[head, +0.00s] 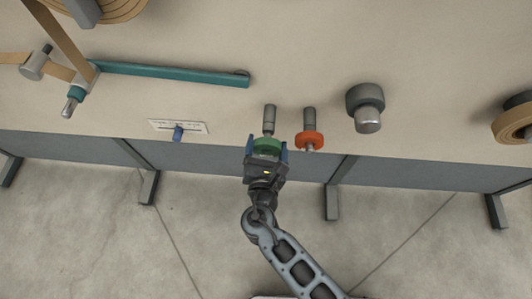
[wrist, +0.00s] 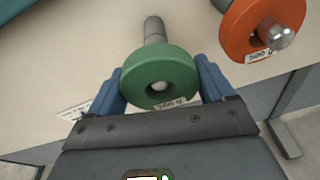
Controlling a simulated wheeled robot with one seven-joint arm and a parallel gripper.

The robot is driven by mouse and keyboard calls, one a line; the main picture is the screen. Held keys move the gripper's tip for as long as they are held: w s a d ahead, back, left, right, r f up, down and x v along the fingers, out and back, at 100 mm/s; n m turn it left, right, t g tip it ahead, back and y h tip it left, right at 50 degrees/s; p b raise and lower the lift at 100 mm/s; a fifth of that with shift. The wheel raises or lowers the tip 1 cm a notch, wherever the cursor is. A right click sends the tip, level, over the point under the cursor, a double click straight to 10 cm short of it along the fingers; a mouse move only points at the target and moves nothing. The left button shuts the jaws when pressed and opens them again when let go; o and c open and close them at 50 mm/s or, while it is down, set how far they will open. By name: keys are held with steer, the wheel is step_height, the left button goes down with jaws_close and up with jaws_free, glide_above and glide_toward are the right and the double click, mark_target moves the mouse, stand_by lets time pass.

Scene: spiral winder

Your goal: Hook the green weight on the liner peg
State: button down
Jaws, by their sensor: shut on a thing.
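The green weight (head: 267,144) is a thick disc between the blue fingers of my gripper (head: 267,150), which is shut on it. In the wrist view the green weight (wrist: 158,66) faces me, with a finger on each side and a partly hidden label low on its face. A grey peg (head: 269,113) stands out of the panel behind it. A round metal tip (wrist: 159,86) shows in the disc's centre, so the weight appears to be around this peg. Another short peg (head: 71,107) stands at the left end of a teal arm. I cannot tell which peg is the liner peg.
An orange weight (head: 309,141) hangs on a peg just right of the green one. A grey stepped knob (head: 367,110) is further right. The teal arm (head: 170,73) is at upper left, near brown strip and rollers.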

mark_target(267, 138)
steer(key=shift+w+b, duration=0.3)
steer(key=shift+w, duration=1.05)
steer(key=shift+w+f, duration=0.15)
steer(key=shift+w, duration=0.1)
jaws_free()
steer(key=shift+s, duration=0.1)
steer(key=s, duration=0.2)
steer(key=s+r, duration=0.1)
steer(key=s, duration=0.4)
steer(key=shift+s+a+r, duration=0.1)
steer(key=shift+s+r, duration=0.2)
